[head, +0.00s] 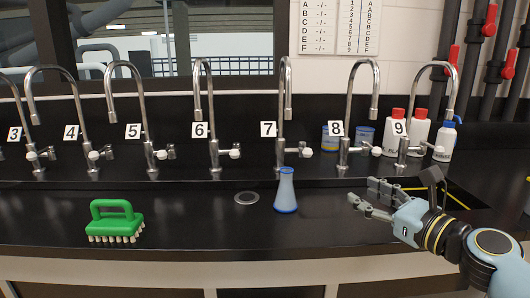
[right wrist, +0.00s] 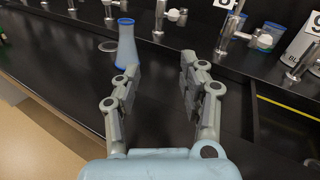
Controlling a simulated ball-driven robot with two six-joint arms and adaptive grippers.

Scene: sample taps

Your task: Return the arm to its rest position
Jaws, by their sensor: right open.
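My right gripper (head: 372,198) is open and empty above the black counter, at the right of the head view. It also shows in the right wrist view (right wrist: 158,85), its two fingers apart with nothing between them. The flask also shows in the right wrist view (right wrist: 127,45), beyond the left finger. My left gripper is not in view.
Numbered taps, such as tap 7 (head: 282,100), line the back of the counter (head: 180,215). A green brush (head: 116,221) lies at left. A drain (head: 246,198) is left of the flask. A yellow-edged opening (head: 455,198) is by my right arm.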

